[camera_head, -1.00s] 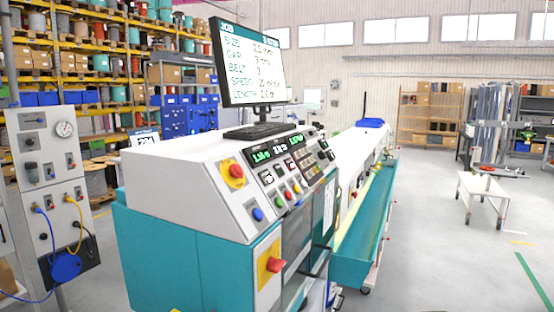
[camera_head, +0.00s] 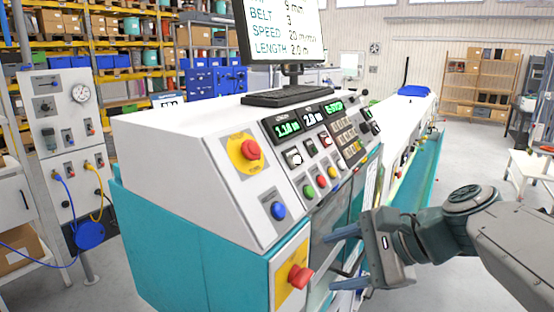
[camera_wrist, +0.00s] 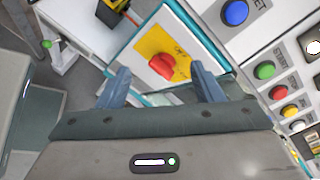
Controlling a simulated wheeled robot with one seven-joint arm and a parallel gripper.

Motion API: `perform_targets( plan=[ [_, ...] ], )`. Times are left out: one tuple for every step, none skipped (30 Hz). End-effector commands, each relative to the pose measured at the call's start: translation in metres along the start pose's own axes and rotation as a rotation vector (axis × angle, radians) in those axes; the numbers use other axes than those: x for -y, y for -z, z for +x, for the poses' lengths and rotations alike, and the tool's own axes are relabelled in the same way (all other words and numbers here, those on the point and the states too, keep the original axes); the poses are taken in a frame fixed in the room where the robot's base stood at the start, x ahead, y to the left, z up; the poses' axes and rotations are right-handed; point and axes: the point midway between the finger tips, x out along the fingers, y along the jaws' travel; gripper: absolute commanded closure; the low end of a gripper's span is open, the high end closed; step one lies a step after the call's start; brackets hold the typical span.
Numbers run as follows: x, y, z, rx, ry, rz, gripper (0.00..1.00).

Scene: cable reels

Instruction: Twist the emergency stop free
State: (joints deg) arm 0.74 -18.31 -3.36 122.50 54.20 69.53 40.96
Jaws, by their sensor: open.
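A red round mushroom button (camera_head: 251,150) on a yellow plate sits on the machine's sloped white panel (camera_head: 222,156), looking like the emergency stop. A second red knob (camera_head: 300,275) on a yellow plate is lower, on the machine's end face. In the wrist view the red knob (camera_wrist: 163,66) on the yellow plate lies in line between my fingers, seemingly the lower one. My gripper (camera_head: 340,258) is open and empty, with blue fingers, right of the lower knob in the head view. Contact is not visible. The upper button is not clearly seen in the wrist view.
A blue button (camera_head: 278,210) and green, red and yellow buttons are close by on the panel. A green display (camera_head: 334,107) seems to read E-STOP. A monitor and keyboard (camera_head: 288,97) stand on top. Open floor lies to the right.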

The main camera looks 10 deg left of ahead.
Motion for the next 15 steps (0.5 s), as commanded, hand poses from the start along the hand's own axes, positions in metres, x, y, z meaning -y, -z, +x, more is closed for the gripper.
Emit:
perform_targets(
  plan=[
    [0.022, -0.007, 0.0, 0.079, 0.054, 0.101, 0.4],
    [0.035, -0.012, -0.002, 0.13, 0.084, 0.16, 0.4],
    [0.051, -0.02, -0.006, 0.197, 0.12, 0.233, 0.4],
    [0.063, -0.025, -0.009, 0.246, 0.143, 0.283, 0.4],
    [0.074, -0.029, -0.013, 0.292, 0.164, 0.329, 0.4],
    [0.088, -0.034, -0.018, 0.352, 0.187, 0.384, 0.4],
    [0.097, -0.038, -0.022, 0.393, 0.201, 0.419, 0.4],
    [0.105, -0.041, -0.025, 0.432, 0.213, 0.451, 0.4],
    [0.114, -0.044, -0.03, 0.476, 0.226, 0.486, 0.4],
    [0.12, -0.046, -0.034, 0.506, 0.233, 0.51, 0.4],
    [0.125, -0.048, -0.037, 0.532, 0.239, 0.529, 0.4],
    [0.131, -0.05, -0.04, 0.56, 0.246, 0.548, 0.4],
    [0.134, -0.051, -0.042, 0.576, 0.249, 0.561, 0.4],
    [0.136, -0.052, -0.044, 0.589, 0.252, 0.569, 0.4],
    [0.139, -0.054, -0.044, 0.601, 0.253, 0.576, 0.4]
  ],
)
